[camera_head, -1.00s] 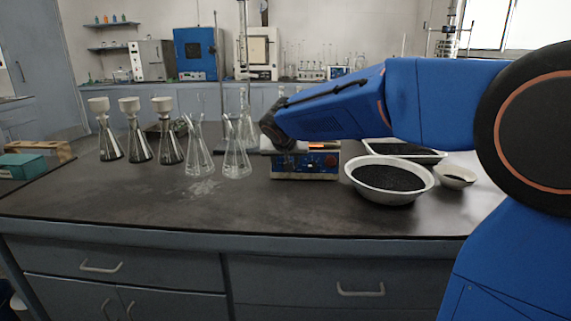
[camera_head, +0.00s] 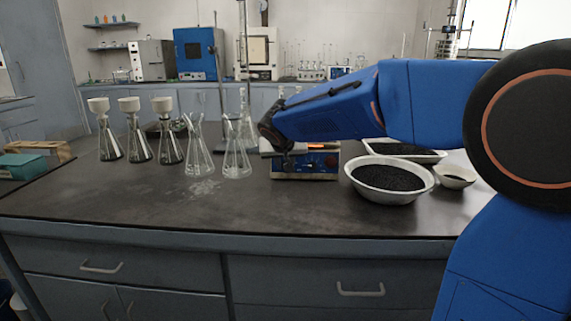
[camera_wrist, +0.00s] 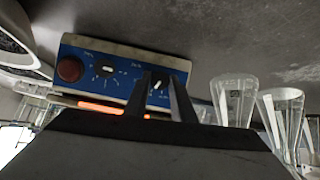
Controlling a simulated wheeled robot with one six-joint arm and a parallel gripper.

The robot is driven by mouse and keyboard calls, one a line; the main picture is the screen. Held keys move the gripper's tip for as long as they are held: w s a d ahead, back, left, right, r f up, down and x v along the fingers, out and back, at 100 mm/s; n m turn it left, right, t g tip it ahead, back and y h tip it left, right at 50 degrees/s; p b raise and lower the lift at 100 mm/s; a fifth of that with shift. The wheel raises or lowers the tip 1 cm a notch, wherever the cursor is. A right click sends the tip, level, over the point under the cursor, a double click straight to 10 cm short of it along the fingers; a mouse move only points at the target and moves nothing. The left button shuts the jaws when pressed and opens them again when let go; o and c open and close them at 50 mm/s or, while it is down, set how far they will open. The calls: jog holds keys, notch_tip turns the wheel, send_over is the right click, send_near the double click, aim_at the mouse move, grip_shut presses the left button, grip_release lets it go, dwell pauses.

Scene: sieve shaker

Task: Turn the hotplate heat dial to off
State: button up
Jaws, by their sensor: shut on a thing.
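The hotplate (camera_head: 318,174) stands on the bench, its blue front panel towards me. In the wrist view the panel (camera_wrist: 125,62) appears upside down, with a red knob (camera_wrist: 70,69), one free dial (camera_wrist: 106,70) and a second dial (camera_wrist: 157,86). My gripper (camera_wrist: 159,80) has its two dark fingers on either side of that second dial, shut on it. The printed labels are too small to read, so I cannot tell which setting its pointer marks. In the head view my gripper (camera_head: 287,165) is at the left part of the panel and hides that dial.
Clear glass flasks (camera_head: 236,160) stand close to the hotplate's left. Flasks with white funnels (camera_head: 163,132) are further left. A white bowl of black grains (camera_head: 390,179) and a small dish (camera_head: 455,177) are on the right. The bench front (camera_head: 200,215) is clear.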

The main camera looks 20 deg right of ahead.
jog(key=n, duration=0.1)
jog(key=n+h, duration=0.1)
jog(key=n, duration=0.1)
jog(key=shift+a+f+n+h, duration=0.1)
jog(key=shift+a+n+h, duration=0.2)
jog(key=shift+h, duration=0.1)
jog(key=n+h, duration=0.2)
jog(key=n, duration=0.1)
jog(key=shift+a+f+n, duration=0.1)
jog(key=shift+n, duration=0.2)
jog(key=n+h, duration=0.1)
jog(key=n, duration=0.1)
jog(key=n+h, duration=0.1)
jog(key=n, duration=0.1)
jog(key=shift+a+f+t, duration=0.1)
jog(key=shift+f+t, duration=0.1)
jog(key=shift+t, duration=0.1)
jog(key=n, duration=0.2)
jog(key=n+t+h, duration=0.1)
jog(key=n, duration=0.2)
jog(key=shift+f+t, duration=0.15)
jog(key=shift+t, duration=0.15)
jog(key=o, duration=1.1)
jog(key=shift+c, duration=0.2)
jog(key=shift+s, duration=0.1)
